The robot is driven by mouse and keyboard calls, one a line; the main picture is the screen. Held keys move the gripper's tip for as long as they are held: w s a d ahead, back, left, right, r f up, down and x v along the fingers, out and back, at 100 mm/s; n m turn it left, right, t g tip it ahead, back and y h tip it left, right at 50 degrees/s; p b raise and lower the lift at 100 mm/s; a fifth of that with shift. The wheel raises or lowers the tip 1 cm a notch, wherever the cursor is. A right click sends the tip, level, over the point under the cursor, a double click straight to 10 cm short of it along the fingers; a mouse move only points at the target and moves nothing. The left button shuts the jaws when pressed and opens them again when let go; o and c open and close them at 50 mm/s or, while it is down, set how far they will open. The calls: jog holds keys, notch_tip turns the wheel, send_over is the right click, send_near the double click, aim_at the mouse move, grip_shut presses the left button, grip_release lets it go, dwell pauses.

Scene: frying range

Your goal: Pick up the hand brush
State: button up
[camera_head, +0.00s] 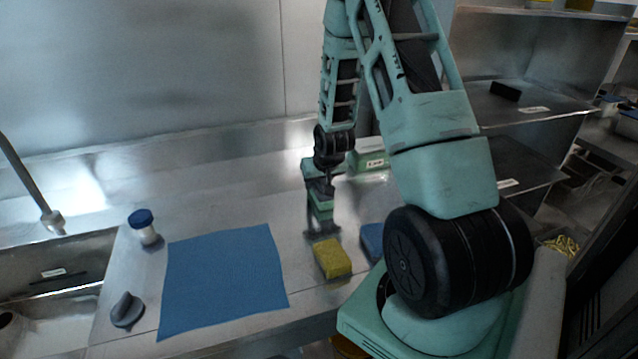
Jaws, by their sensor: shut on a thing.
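My gripper (319,190) is at the end of my arm, pointing down over the steel counter near its back. It is shut on a narrow green thing, which looks like the hand brush (320,207). The gripper hides part of the brush. A dark patch shows below the brush; I cannot tell whether it is bristles, shadow or reflection, or whether the brush touches the counter.
A yellow sponge (332,258) and a partly hidden blue block (373,239) lie in front. A blue cloth (224,279), a blue-capped jar (144,227) and a grey knob-shaped thing (127,310) are left. A green labelled box (371,162) is behind. A sink (75,245) is far left.

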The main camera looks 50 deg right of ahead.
notch_tip(320, 180, up, 10)
jog(key=shift+r+b, duration=0.2)
jog(key=shift+b, duration=0.5)
